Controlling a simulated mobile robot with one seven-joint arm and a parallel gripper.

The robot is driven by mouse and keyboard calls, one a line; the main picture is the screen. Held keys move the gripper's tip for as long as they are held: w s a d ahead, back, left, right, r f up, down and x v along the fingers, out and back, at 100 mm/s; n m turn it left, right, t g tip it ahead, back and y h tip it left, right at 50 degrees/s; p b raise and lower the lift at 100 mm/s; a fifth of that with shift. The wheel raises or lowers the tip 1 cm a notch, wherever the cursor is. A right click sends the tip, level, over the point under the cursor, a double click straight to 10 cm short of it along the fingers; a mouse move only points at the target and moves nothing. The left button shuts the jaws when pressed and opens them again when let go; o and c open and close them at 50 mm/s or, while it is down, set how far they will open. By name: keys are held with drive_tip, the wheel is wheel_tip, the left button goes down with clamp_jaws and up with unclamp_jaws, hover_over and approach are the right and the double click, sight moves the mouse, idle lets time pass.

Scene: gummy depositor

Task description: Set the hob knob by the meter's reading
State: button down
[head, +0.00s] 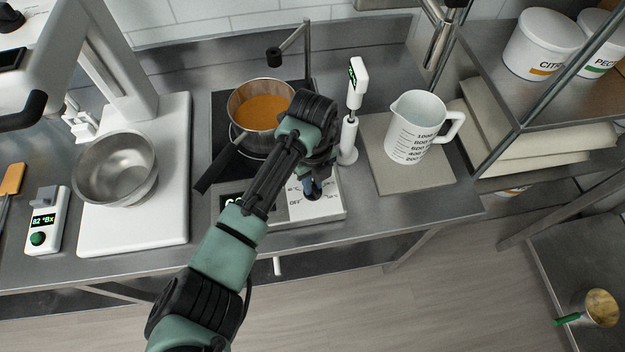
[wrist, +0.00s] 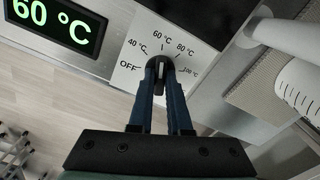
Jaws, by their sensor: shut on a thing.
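The hob knob (wrist: 161,70) is a dark knob with a pale ridge, on a white dial plate (wrist: 126,78) marked OFF, 40, 60, 80 and 100 °C. It points roughly toward the 60 °C mark. My gripper (wrist: 160,78) is shut on the knob, its blue fingers on either side. In the head view my gripper (head: 313,188) is over the white panel (head: 325,211), and my wrist partly hides it. The hob display (wrist: 62,24) reads 60 °C. The meter (head: 44,219) at the far left reads 82 °Bx.
A pot of orange liquid (head: 262,109) stands on the hob, its dark handle (head: 213,171) toward the front left. A steel bowl (head: 115,168) sits on the mixer base. A handheld device (head: 356,82) in a white stand and a measuring jug (head: 415,127) are right of the hob.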

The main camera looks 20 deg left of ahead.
drive_tip(key=c, duration=0.9)
unclamp_jaws()
drive_tip(key=shift+o, duration=0.2)
wheel_tip(320, 180, up, 13)
drive_tip(key=b, duration=0.1)
drive_tip(key=shift+b, duration=0.3)
